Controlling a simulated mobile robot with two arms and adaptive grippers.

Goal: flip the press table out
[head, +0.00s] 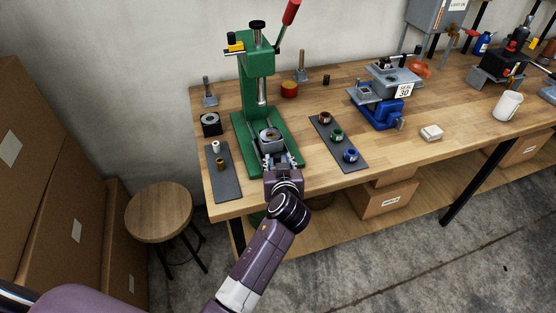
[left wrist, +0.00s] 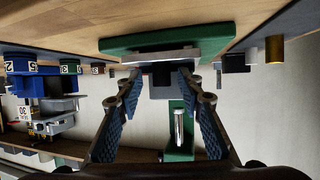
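The green press (head: 257,88) stands at the left of the wooden bench, its red-knobbed lever raised. Its press table (head: 271,135), a small grey block, sits low over the green base beneath the ram. My left gripper (head: 281,161) is just in front of the table, fingers pointing at it. In the left wrist view, which is upside down, the left gripper (left wrist: 160,78) has its fingers spread, with a dark grey block (left wrist: 163,88) of the press showing between and beyond the tips. I cannot tell whether they touch it. My right gripper is not in view.
A dark mat (head: 223,172) with small bushings lies left of the press. Another mat (head: 338,146) with several ringed parts lies right of it. A round stool (head: 159,211) is at lower left.

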